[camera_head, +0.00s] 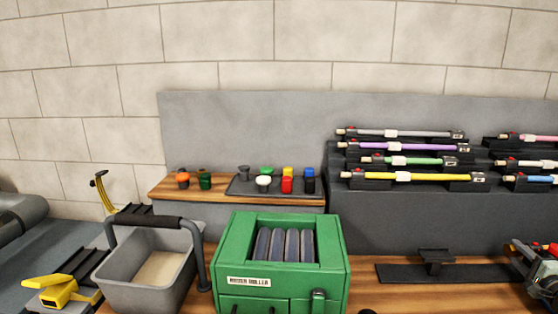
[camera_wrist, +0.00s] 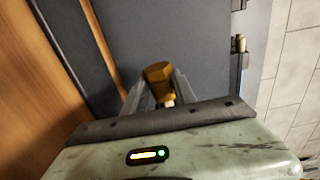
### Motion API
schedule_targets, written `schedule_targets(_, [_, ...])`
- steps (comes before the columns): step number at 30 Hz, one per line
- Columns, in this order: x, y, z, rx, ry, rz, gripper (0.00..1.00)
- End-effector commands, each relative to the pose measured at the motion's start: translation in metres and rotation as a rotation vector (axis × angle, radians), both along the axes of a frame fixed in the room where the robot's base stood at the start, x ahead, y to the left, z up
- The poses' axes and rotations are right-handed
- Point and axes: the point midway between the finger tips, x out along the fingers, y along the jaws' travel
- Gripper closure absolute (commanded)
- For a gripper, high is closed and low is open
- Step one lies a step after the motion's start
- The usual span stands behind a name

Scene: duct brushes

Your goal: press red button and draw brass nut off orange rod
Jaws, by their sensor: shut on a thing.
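In the wrist view my gripper (camera_wrist: 160,82) is shut on a brass nut (camera_wrist: 157,71), held between its two grey fingers. A small pale piece (camera_wrist: 168,102) shows just under the nut; I cannot tell what it is. No rod is seen running through the nut. In the head view several coloured rods lie in dark holders on the stepped rack, including a yellow rod (camera_head: 415,177) and a purple rod (camera_head: 395,147). Small red spots sit at the holders' left ends. I cannot make out an orange rod for certain.
A green box with rollers (camera_head: 235,285) and a grey bucket (camera_head: 125,278) stand in front. Small coloured pots stand on a dark tray (camera_head: 240,188). A dark stand (camera_head: 390,274) is at right. In the wrist view a wooden surface (camera_wrist: 40,80) lies left.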

Motion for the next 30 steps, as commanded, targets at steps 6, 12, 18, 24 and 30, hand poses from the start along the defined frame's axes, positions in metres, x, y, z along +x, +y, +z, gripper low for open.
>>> schedule_targets(6, [0.001,0.012,0.000,0.000,0.000,0.002,1.00])
schedule_targets(12, [0.002,0.021,0.000,0.000,0.000,0.002,1.00])
schedule_targets(18, [0.002,0.030,0.000,0.000,0.000,0.002,1.00])
schedule_targets(24, [0.003,0.039,0.000,0.000,0.000,0.003,1.00])
schedule_targets(30, [0.004,0.039,0.002,0.000,0.000,0.003,1.00])
